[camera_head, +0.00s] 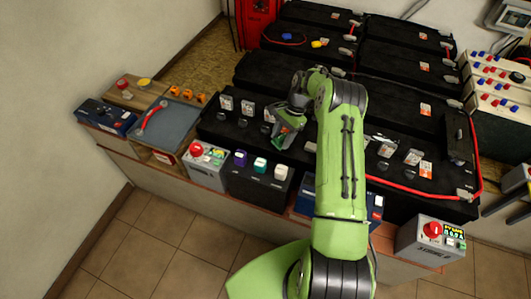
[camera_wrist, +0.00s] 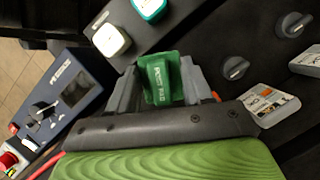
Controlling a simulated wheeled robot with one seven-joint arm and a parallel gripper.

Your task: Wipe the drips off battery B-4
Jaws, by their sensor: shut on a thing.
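My gripper (camera_head: 287,124) is shut on a green pad (camera_head: 284,140). It holds the pad over the near row of black batteries, left of my forearm. In the wrist view the green pad (camera_wrist: 163,78) sits between the grey fingers, and part of its lettering reads "PAD". Below it is a black battery top (camera_head: 240,132) with dark round caps and white tags. I cannot read which battery is B-4, and I cannot make out drips. My arm hides part of the battery row. Whether the pad touches the battery is unclear.
A black unit with purple, green and white caps (camera_head: 257,184) stands in front, beside a grey box with a red knob (camera_head: 207,166). A grey tray (camera_head: 172,132) is at left. A red cable (camera_head: 410,189) crosses the right batteries. A grey display box (camera_head: 420,240) is at front right.

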